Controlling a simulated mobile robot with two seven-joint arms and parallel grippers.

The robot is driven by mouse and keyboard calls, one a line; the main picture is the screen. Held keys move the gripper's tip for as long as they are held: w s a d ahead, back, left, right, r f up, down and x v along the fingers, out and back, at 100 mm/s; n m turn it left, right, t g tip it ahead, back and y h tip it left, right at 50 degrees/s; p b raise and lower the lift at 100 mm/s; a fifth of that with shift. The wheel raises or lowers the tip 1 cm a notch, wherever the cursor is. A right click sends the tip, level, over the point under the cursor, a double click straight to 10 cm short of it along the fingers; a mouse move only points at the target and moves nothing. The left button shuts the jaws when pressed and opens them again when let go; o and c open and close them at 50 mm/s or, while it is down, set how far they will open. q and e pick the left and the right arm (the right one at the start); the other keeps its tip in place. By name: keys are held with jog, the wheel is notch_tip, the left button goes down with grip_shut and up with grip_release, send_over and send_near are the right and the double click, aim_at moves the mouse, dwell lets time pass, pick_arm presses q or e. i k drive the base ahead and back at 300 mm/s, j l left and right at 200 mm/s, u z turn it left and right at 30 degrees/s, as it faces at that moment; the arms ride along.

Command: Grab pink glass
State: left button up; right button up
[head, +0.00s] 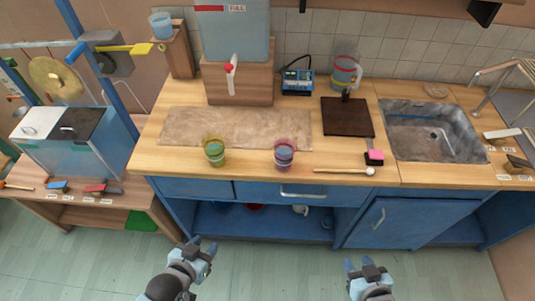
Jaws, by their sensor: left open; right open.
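The pink glass (284,154) stands upright near the front edge of the wooden counter, just right of the middle of the view. A yellow-green glass (214,151) stands to its left, apart from it. My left gripper (205,248) is open and empty, low in front of the blue cabinet and well below the counter top. My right gripper (364,265) is open and empty, lower right, also in front of the cabinet. Neither gripper touches a glass.
A mallet (345,171) lies right of the pink glass, by a pink block (375,156) and a dark board (346,117). A stone slab (236,128) lies behind the glasses. A sink (432,128) is at right. A water tank (232,35) stands at the back.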

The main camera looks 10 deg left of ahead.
aim_at(284, 148)
jog(key=j, duration=0.95)
jog(key=i+j, duration=0.1)
jog(key=j, duration=0.9)
